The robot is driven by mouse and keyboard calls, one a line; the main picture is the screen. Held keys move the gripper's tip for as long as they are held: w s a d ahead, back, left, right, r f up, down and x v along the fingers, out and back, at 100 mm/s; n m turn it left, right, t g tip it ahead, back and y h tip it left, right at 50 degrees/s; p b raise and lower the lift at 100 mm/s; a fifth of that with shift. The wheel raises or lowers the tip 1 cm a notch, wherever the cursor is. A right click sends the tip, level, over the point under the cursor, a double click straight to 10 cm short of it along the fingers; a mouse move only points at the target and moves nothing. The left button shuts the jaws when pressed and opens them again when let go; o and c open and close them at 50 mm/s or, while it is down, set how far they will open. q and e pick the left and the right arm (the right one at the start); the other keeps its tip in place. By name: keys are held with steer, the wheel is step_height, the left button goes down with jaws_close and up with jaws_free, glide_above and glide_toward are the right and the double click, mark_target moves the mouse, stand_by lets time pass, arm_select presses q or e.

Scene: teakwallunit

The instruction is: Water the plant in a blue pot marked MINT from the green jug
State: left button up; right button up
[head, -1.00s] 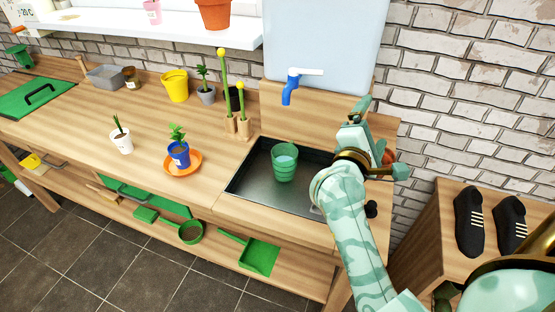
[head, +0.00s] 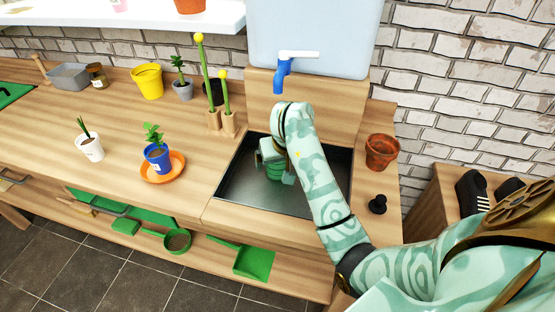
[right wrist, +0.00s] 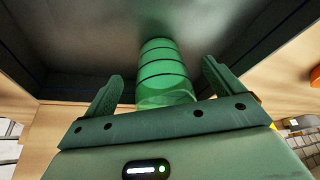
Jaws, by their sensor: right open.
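The green jug (head: 275,168) stands in the dark sink basin, mostly hidden behind my right gripper in the head view. In the right wrist view the jug (right wrist: 165,72) is ribbed, translucent green and lies between the two fingers. My right gripper (right wrist: 160,92) is open around the near end of the jug, with a gap on each side. It also shows in the head view (head: 275,165). The blue pot (head: 158,158) with a green plant stands on an orange saucer (head: 178,172) left of the sink. Its label is too small to read. My left gripper is not in view.
The sink basin (head: 238,195) has raised walls, with a blue tap (head: 281,75) above it. A terracotta pot (head: 381,152) and a black knob (head: 378,204) are to the right. A white pot (head: 89,148) stands further left. The counter between saucer and sink is clear.

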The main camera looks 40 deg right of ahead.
steer(key=w, duration=0.1)
steer(key=w+d+f+b, duration=0.1)
steer(key=w, duration=0.2)
steer(key=shift+w+d+f+b, duration=0.2)
steer(key=shift+d+b, duration=0.1)
steer(key=shift+d, duration=0.1)
steer(key=shift+r, duration=0.1)
steer(key=shift+c, duration=0.3)
steer(key=c, duration=1.3)
steer(key=shift+o, duration=0.2)
steer(key=shift+r, duration=0.1)
